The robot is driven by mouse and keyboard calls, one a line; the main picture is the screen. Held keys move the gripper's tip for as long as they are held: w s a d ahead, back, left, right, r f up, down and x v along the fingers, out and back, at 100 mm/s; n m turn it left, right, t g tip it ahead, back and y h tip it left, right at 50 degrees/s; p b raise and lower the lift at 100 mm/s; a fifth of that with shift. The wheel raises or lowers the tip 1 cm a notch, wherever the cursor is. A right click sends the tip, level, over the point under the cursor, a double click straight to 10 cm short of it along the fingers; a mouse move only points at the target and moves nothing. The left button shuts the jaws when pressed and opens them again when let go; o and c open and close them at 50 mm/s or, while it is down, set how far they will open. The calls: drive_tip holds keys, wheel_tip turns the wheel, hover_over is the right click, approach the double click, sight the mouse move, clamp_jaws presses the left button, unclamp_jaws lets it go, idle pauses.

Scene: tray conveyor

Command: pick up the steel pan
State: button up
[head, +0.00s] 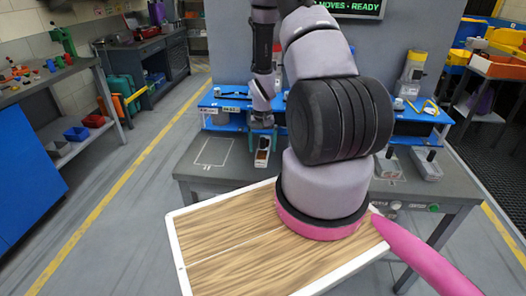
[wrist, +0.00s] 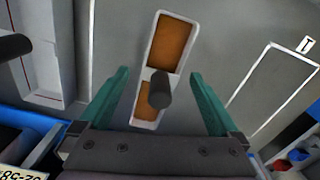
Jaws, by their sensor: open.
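The steel pan appears to be the narrow pale-rimmed pan with two orange-brown fields in the wrist view (wrist: 152,73). A dark grey upright knob or handle rises near its middle. In the head view the pan (head: 262,157) is small and lies on the grey table, just in front of the blue rack. My gripper (wrist: 160,85) is open, its two green fingers to either side of the pan and apart from it. In the head view my gripper (head: 262,132) is just above and behind the pan. It holds nothing.
A white outlined rectangle (head: 214,152) marks bare table left of the pan. A blue rack (head: 225,101) runs behind it. A grey tray (head: 427,164) stands at the right of the table. In the wrist view, a grey box-like part (wrist: 40,50) is at left and blue bins (wrist: 299,155) at lower right.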

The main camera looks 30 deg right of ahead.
drive_tip(key=shift+f, duration=0.55)
clamp_jaws()
drive_tip(key=shift+r, duration=0.15)
